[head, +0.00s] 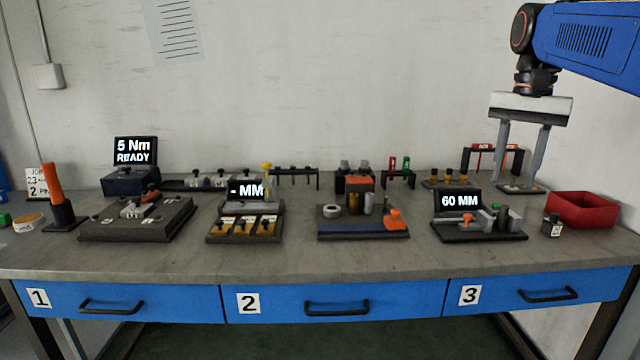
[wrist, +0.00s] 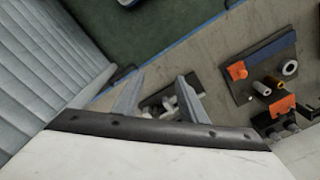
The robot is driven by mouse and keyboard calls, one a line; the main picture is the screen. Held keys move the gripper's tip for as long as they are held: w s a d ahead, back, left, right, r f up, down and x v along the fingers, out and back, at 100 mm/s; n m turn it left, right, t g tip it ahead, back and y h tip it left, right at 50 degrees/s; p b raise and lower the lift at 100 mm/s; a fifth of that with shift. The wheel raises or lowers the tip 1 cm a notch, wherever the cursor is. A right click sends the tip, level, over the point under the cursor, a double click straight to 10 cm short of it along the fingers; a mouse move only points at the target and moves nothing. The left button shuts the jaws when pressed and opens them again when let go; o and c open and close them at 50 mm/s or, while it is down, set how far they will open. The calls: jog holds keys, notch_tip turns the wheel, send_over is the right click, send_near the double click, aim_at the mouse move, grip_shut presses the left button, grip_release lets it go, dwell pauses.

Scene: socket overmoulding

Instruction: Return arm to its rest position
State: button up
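My gripper (head: 519,184) hangs from my arm at the right of the head view, fingers pointing down. Its two fingers stand apart with nothing held between them. In the wrist view the fingers (wrist: 157,98) are also apart, with a dark station and pale parts seen beyond them. In the head view the fingertips overlap a small stand at the back right of the bench; I cannot tell how high they are above it.
The grey bench (head: 300,262) carries a 60 MM station (head: 470,238), a blue-fronted station (head: 362,236), a station with yellow parts (head: 215,238) and a dark fixture (head: 100,234). A red bin (head: 582,210) stands right of my gripper. A red-topped rack (head: 480,150) is behind.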

jog(key=s+a+f+n+t, duration=0.1)
jog(key=s+a+f+n, duration=0.1)
jog(key=s+f, duration=0.4)
jog(key=s+a+f+n+t, duration=0.2)
jog(key=s+f, duration=0.5)
jog(key=f, duration=0.6)
jog(key=s+a+f+n+t, duration=0.1)
jog(key=s+a+f+n, duration=0.3)
jog(key=s+f, duration=0.3)
notch_tip(320, 180, down, 3)
jog(key=shift+a+f+t, duration=0.2)
jog(key=shift+a+t, duration=0.1)
jog(key=shift+a, duration=0.25)
